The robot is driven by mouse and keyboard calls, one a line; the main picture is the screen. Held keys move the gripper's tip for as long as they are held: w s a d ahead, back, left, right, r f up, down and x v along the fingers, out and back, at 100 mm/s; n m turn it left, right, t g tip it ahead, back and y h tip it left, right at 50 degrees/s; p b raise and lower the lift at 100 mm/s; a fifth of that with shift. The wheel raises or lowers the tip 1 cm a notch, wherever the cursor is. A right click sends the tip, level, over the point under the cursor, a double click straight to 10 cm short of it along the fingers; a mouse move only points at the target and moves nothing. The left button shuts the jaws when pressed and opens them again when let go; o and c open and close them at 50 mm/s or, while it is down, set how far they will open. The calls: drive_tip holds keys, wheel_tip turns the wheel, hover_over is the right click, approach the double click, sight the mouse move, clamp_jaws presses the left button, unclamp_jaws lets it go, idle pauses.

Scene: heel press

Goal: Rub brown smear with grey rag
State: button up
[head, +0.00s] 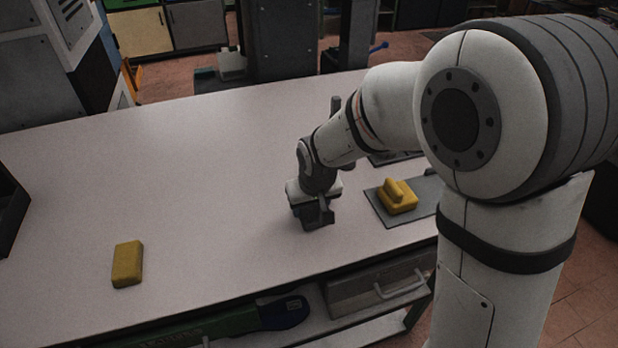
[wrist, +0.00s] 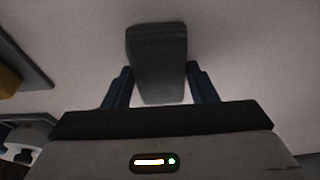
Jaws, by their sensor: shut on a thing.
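My gripper (head: 311,208) is low over the pale table, right of its middle. In the wrist view my gripper (wrist: 160,70) has its two blue fingers on either side of a dark grey block-shaped thing, which I take to be the grey rag (wrist: 158,45). The jaws are shut on it. In the head view the rag (head: 319,218) shows as a dark shape at the fingers. I cannot tell whether it touches the table. I see no brown smear in either view; the arm and gripper hide part of the table.
A yellow block (head: 127,263) lies on the table (head: 190,190) at front left. A yellow block with a handle (head: 398,198) sits on a grey mat (head: 384,212) right of my gripper. A dark bin (head: 10,210) stands at the left edge. The table's middle is clear.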

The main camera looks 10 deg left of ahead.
drive_tip(key=v, duration=0.2)
drive_tip(key=p+v, duration=0.1)
drive_tip(key=v, duration=0.1)
drive_tip(key=shift+w+a, duration=0.25)
drive_tip(key=shift+a, duration=0.05)
drive_tip(key=shift+w+r+p, duration=0.15)
drive_tip(key=shift+r+p, duration=0.5)
drive_tip(key=shift+r, duration=0.05)
drive_tip(key=shift+r+p, duration=0.8)
drive_tip(key=shift+r, duration=0.55)
drive_tip(key=shift+a, duration=0.1)
